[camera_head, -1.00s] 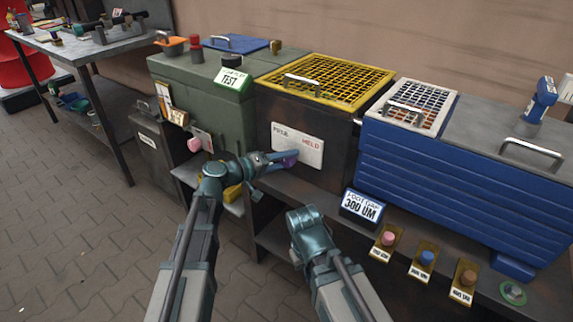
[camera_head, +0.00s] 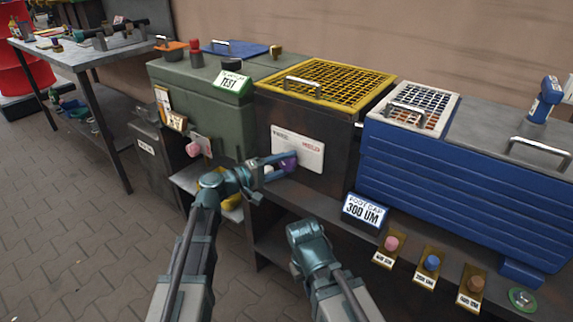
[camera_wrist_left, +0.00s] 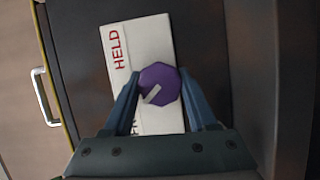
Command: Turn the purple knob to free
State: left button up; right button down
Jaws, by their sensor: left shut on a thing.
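The purple knob (camera_wrist_left: 159,86) is on a white plate (camera_head: 311,152) on the front of the dark box with the yellow grid lid. The plate has FREE at left and red HELD at right in the head view. In the left wrist view FREE is mostly hidden by a finger. The knob's pale pointer line slants to the lower left there, toward the FREE end. My left gripper (camera_wrist_left: 163,94) is shut on the knob, one blue finger on each side; the knob also shows in the head view (camera_head: 289,163). My right arm is low in the middle; its fingers are hidden.
A green box with a TEST sign (camera_head: 231,82) and pink knob (camera_head: 193,149) stands at left. A blue ribbed box (camera_head: 450,185) stands at right. Several coloured knobs on tags (camera_head: 432,262) and a 300 UM sign (camera_head: 365,211) line the front edge.

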pick_arm(q)
jog(key=o, duration=1.4)
jog(key=shift+c, duration=0.2)
jog(key=shift+a, duration=0.1)
jog(key=v, duration=1.3)
jog(key=shift+s+a, duration=0.2)
jog(key=shift+a, duration=0.15)
jog(key=shift+d, duration=0.1)
